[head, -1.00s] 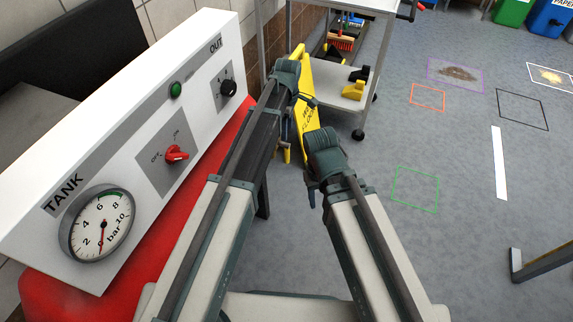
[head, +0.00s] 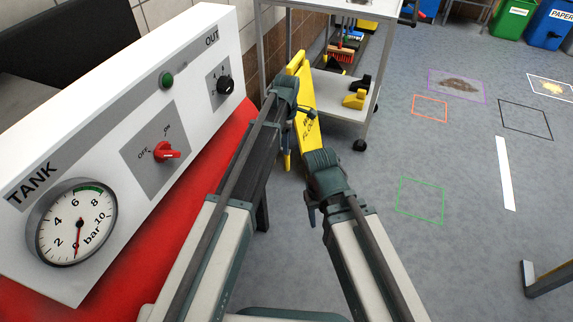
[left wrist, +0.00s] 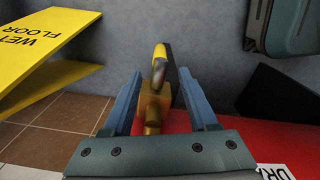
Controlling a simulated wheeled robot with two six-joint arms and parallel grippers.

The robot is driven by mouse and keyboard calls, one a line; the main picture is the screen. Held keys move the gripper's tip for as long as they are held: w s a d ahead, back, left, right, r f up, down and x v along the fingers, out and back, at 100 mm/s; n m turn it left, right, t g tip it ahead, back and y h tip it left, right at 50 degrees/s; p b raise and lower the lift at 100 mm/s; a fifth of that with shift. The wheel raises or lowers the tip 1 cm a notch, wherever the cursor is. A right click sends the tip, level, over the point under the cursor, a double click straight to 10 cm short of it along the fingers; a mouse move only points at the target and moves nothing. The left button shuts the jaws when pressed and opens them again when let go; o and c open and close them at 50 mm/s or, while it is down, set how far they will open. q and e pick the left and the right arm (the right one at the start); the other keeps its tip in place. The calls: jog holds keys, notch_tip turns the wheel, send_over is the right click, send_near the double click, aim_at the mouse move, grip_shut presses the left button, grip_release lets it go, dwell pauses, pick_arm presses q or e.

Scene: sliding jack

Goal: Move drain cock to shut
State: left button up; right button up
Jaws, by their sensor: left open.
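The drain cock (left wrist: 152,108) is a brass valve with a yellow-tipped lever (left wrist: 159,65). In the left wrist view it stands between the two blue-grey fingers of my left gripper (left wrist: 161,76). The gripper is open, with a gap visible on each side of the lever; I cannot tell whether a finger touches it. A white label (left wrist: 283,171) reading "DRA" is partly cut off at the lower right. In the head view my left arm hides the cock. My right gripper (head: 312,208) hangs over the floor, its jaws too hidden to judge.
A white tank panel (head: 130,85) with a gauge (head: 76,222), red switch (head: 165,151) and black knob (head: 226,84) stands left above a red surface (head: 150,240). A yellow wet-floor sign (head: 308,110) and a trolley (head: 372,105) stand beyond my arms. Floor at right is mostly open.

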aim_at(287, 159)
pick_arm(q)
notch_tip(287, 159, down, 9)
jog(key=b, duration=0.8)
grip_shut()
dwell(1.0)
